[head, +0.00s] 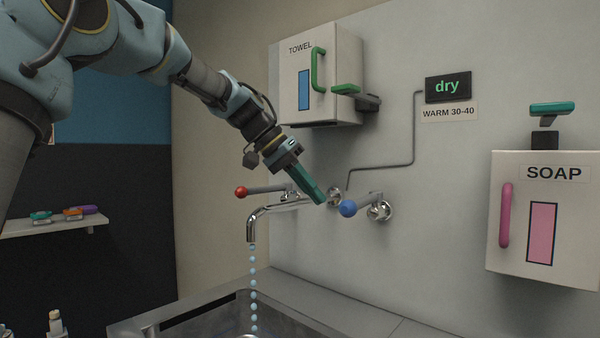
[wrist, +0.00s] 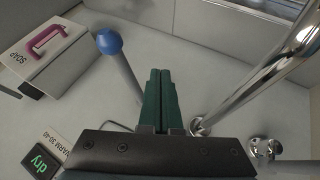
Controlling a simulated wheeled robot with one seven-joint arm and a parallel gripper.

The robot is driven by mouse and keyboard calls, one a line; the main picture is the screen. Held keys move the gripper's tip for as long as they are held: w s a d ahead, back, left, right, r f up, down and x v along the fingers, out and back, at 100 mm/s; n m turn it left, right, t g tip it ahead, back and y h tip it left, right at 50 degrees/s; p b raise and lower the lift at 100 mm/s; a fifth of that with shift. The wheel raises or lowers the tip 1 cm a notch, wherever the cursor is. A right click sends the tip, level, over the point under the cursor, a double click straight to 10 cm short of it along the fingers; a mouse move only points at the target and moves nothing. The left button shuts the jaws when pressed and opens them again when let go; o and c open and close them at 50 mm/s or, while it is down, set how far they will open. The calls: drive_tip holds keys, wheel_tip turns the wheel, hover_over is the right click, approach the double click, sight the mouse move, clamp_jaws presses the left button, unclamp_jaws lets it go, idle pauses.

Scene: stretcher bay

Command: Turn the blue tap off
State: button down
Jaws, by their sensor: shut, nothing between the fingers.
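The blue tap's lever with its ball knob (head: 348,208) points out to the left from a chrome base (head: 379,209) on the wall. The red tap's knob (head: 241,192) is on the left. Blue drops fall from the chrome spout (head: 252,229) into the sink (head: 245,316). My green-fingered gripper (head: 321,202) is shut and empty, just left of the blue knob in the head view. In the wrist view the blue knob (wrist: 109,41) and its grey lever are left of my shut fingers (wrist: 158,75), with a gap visible between them.
A towel dispenser (head: 340,70) hangs above the taps. A soap dispenser (head: 565,225) is on the right wall. A sign reads "dry" (head: 447,87), above a "WARM 30-40" label (head: 450,112). A shelf (head: 50,227) with coloured items is at the left. The spout (wrist: 265,80) is close on the right in the wrist view.

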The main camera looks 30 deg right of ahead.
sight(364, 201)
drive_tip(key=shift+s+d+f+p, duration=0.15)
drive_tip(key=shift+s+d+p, duration=0.1)
drive_tip(key=shift+s+d, duration=0.35)
drive_tip(key=shift+s+d+f+p, duration=0.15)
drive_tip(key=shift+s+d+p, duration=0.15)
drive_tip(key=shift+s, duration=0.5)
drive_tip(key=shift+s+d+f+p, duration=0.2)
drive_tip(key=shift+s+d, duration=0.3)
drive_tip(key=shift+s, duration=0.2)
drive_tip(key=shift+r, duration=0.1)
